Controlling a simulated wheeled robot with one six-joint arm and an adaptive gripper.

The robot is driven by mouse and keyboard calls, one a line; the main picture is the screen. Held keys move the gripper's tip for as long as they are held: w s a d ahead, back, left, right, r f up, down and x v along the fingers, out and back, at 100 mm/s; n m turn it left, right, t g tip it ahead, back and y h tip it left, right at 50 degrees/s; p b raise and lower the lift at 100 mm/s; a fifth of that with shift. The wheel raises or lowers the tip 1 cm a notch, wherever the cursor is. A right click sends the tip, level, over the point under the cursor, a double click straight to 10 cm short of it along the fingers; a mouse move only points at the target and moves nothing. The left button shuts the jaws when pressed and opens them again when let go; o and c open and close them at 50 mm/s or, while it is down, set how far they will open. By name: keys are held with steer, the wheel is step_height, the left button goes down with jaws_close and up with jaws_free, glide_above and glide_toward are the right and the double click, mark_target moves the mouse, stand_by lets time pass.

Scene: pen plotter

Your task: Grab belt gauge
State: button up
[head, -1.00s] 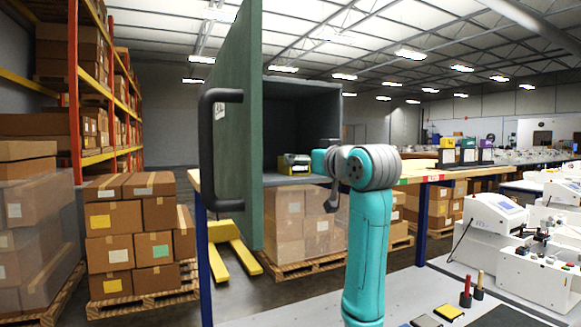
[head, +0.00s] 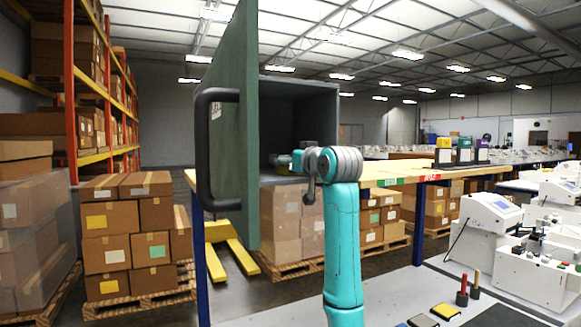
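A dark grey-green cabinet (head: 325,105) stands on the wooden bench with its green door (head: 238,130) swung open toward me. My arm reaches to the cabinet's opening, its wrist in front of the lower right of it. My gripper (head: 283,161) is a small dark shape low inside the opening, pointing left and partly hidden by my wrist. Its fingers are too small to make out. The yellow and grey device on the cabinet floor, possibly the belt gauge, is not clearly visible now; my wrist and gripper cover that spot.
The door's dark handle (head: 202,150) sticks out left of my arm. Yellow, green and purple-topped units (head: 443,155) stand on the bench (head: 400,172) at right. Boxes on pallets and a yellow pallet jack (head: 243,256) are below and left. A white machine (head: 490,225) stands right.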

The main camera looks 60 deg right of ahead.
steer(key=c, duration=1.4)
